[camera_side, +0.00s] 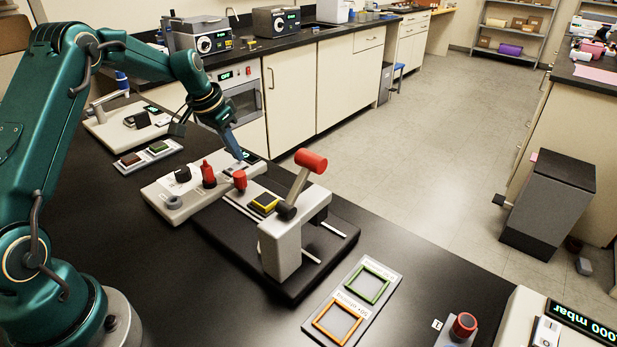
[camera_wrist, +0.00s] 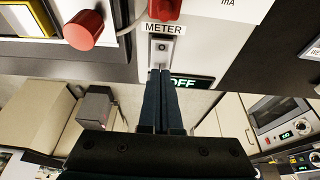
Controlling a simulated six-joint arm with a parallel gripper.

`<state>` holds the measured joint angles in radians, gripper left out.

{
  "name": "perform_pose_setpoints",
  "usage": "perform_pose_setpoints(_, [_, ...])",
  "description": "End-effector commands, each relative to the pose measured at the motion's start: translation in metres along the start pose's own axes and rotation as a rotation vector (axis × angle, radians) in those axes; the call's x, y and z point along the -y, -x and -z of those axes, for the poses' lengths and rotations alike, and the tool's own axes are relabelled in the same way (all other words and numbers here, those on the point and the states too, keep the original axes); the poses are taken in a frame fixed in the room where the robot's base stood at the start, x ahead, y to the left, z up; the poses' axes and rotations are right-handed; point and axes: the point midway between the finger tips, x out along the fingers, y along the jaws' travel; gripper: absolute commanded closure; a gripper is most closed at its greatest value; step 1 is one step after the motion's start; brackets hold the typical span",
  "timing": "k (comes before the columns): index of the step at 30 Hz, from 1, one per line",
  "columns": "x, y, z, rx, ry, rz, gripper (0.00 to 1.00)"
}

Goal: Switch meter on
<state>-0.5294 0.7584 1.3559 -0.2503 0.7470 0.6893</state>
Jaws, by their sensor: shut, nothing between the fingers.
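The meter switch (camera_wrist: 163,48) is a small grey rocker below the METER label (camera_wrist: 163,28) in the wrist view, with an O mark on its upper part. Beside it a dark display (camera_wrist: 193,82) reads OFF in green. My gripper (camera_wrist: 160,73) is shut and empty, its fingertips at the lower end of the switch; I cannot tell whether they touch it. In the side view my gripper (camera_side: 238,157) points down at the back of the white control box (camera_side: 200,205), where its fingers hide the switch.
A red handle (camera_side: 208,174), a red knob (camera_side: 240,180) and a black knob (camera_side: 182,174) stand close to my fingers. The lever press (camera_side: 282,250) with its red grip (camera_side: 311,160) rises to the right. A tray with green and orange frames (camera_side: 372,310) lies in front.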

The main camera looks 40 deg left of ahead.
Motion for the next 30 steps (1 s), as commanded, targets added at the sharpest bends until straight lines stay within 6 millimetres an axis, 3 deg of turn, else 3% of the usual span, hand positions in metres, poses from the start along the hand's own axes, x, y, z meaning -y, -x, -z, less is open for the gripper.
perform_pose_setpoints(16, [-0.0002,-0.0113,-0.0009,0.002,0.000,-0.001,1.00])
perform_pose_setpoints(30, [0.0003,-0.0043,-0.0095,0.001,0.001,0.000,1.00])
